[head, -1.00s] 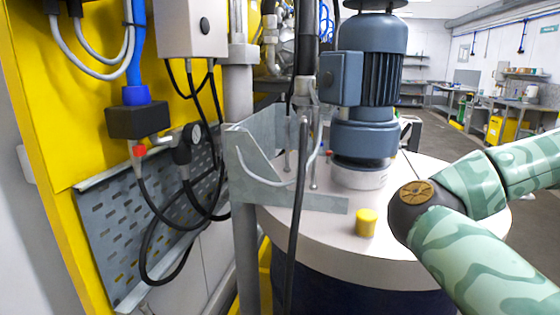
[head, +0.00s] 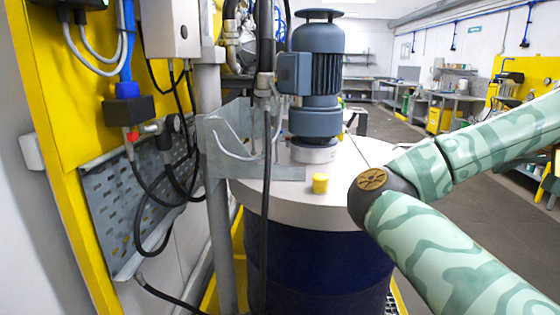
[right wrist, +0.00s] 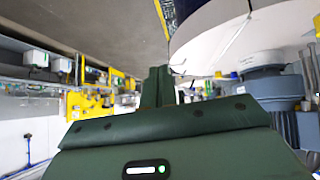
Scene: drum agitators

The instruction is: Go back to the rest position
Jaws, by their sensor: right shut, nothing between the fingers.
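My right arm reaches in from the right in the head view, with its dark elbow joint in front of the drum lid's right edge; no fingers show there. In the right wrist view my right gripper (right wrist: 158,85) is shut and empty, its dark green fingers together. That view appears upside down; the fingers are seen against floor and room, with the drum to their right. My left gripper is in neither view.
A dark blue drum (head: 315,262) with a pale lid (head: 275,208) carries a blue-grey motor (head: 318,70) and a yellow cap (head: 320,183). A grey upright pole (head: 218,210) and a yellow panel (head: 60,120) with cables stand left. Open floor (head: 480,220) lies at right.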

